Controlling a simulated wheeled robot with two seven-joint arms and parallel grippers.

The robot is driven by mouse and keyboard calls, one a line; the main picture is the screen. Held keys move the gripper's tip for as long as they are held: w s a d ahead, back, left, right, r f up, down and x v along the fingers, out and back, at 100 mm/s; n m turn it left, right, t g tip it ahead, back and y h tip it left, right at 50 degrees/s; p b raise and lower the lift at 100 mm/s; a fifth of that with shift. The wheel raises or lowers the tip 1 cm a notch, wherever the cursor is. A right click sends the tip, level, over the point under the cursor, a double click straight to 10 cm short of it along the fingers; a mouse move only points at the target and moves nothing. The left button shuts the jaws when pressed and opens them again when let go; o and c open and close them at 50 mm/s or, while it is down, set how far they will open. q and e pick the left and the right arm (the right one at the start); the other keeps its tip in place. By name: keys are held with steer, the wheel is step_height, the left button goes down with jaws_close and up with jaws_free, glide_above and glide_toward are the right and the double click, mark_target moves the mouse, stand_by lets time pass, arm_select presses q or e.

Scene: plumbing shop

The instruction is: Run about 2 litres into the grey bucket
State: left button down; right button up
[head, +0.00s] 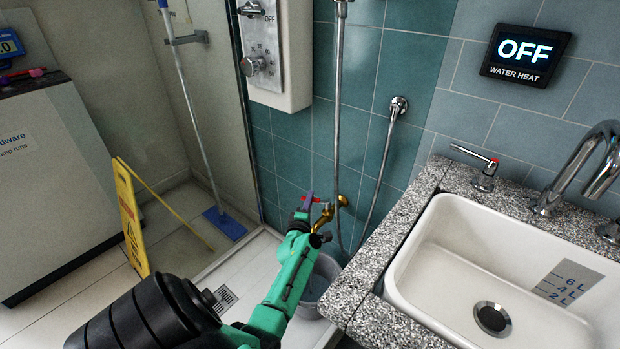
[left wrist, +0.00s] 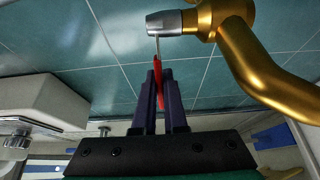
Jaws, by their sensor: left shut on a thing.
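The brass tap (head: 325,214) sticks out of the teal wall, left of the sink. My left gripper (head: 308,203) is at its red lever. In the left wrist view, the two dark fingers (left wrist: 160,88) are shut on the red lever (left wrist: 157,66), beside the tap's brass body (left wrist: 235,32). The grey bucket (head: 327,268) stands on the floor below the tap, partly hidden by my green forearm. Its inside looks bluish; I cannot make out a water level or a stream. My right gripper is not in view.
A white sink (head: 420,262) with litre marks sits in a speckled counter (head: 362,275) at right. A shower hose (head: 338,110) hangs behind the tap. A yellow floor sign (head: 130,215) and blue mop (head: 226,222) stand at left. The water heat display (head: 523,50) reads OFF.

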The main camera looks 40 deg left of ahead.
arm_select(q)
steer(key=c, duration=1)
jaws_free()
steer(key=shift+s, duration=0.1)
steer(key=shift+o, duration=0.2)
steer(key=shift+s+d, duration=0.15)
steer(key=shift+s, duration=0.05)
steer(key=p+v, duration=0.2)
steer(key=v, duration=1.2)
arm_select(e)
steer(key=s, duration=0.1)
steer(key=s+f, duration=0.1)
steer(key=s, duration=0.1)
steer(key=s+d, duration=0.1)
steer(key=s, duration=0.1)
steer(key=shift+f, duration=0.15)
